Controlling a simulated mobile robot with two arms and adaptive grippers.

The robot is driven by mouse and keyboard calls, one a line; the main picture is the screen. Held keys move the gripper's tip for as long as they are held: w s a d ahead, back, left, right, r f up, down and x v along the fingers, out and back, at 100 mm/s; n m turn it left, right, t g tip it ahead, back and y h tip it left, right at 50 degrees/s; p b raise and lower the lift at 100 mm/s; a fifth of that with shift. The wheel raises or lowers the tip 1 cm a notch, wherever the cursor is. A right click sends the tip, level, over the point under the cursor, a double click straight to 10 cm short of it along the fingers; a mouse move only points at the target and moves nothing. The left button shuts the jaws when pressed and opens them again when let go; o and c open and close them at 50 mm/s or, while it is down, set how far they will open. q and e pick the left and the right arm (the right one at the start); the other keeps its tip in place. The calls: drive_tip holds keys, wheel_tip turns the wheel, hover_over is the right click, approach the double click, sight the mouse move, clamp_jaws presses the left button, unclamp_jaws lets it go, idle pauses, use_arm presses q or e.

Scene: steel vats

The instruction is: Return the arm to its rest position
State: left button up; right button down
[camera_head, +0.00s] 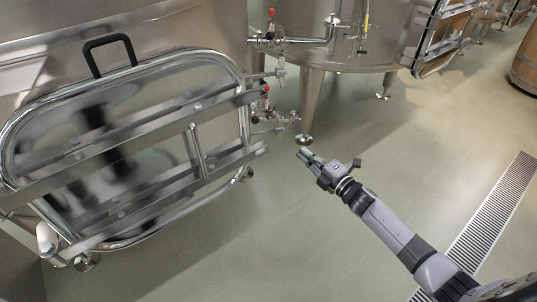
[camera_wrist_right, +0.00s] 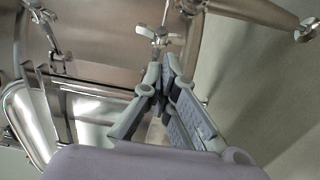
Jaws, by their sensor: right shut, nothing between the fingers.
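My right arm comes in from the lower right of the head view. Its gripper (camera_head: 305,155) is shut and empty, held out over the floor to the right of the near vat's door. In the right wrist view the fingertips of the right gripper (camera_wrist_right: 162,75) meet with nothing between them. The left gripper does not show in either view.
A steel vat door (camera_head: 110,150) with a black handle (camera_head: 108,52) fills the left. Valves with red parts (camera_head: 266,90) stick out beside it. A vat leg (camera_head: 310,100) stands behind my gripper. A floor drain (camera_head: 490,225) runs at the right. The middle floor is clear.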

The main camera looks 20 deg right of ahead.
idle(0.3)
drive_tip(key=s+d+f+m+g+h+p, duration=0.1)
drive_tip(key=s+f+m+g+h, duration=0.1)
drive_tip(key=s+f+m, duration=0.5)
drive_tip(key=s+f+g+h, duration=0.2)
drive_tip(key=s+f, duration=0.2)
drive_tip(key=f, duration=0.8)
drive_tip(key=s+d+f+m+g+h+p, duration=0.1)
drive_tip(key=s+f+m+g+h, duration=0.2)
drive_tip(key=s+f, duration=0.45)
drive_tip(key=s+a+f+m+g, duration=0.3)
drive_tip(key=s+f, duration=0.2)
drive_tip(key=s, duration=0.7)
drive_tip(key=s+a+f+m+g+p, duration=0.1)
drive_tip(key=s+f, duration=0.5)
drive_tip(key=s, duration=0.6)
drive_tip(key=s+a+f+m+g+p, duration=0.1)
drive_tip(key=s+a+f+m+g, duration=0.3)
drive_tip(key=s, duration=0.7)
wheel_tip(320, 180, down, 2)
drive_tip(key=shift+s+a+f+m+g+y, duration=0.1)
drive_tip(key=shift+s+a+m+g+y, duration=0.3)
drive_tip(key=shift+m, duration=0.4)
drive_tip(key=c, duration=2.3)
unclamp_jaws()
drive_tip(key=shift+w+d, duration=0.1)
drive_tip(key=shift+d, duration=0.05)
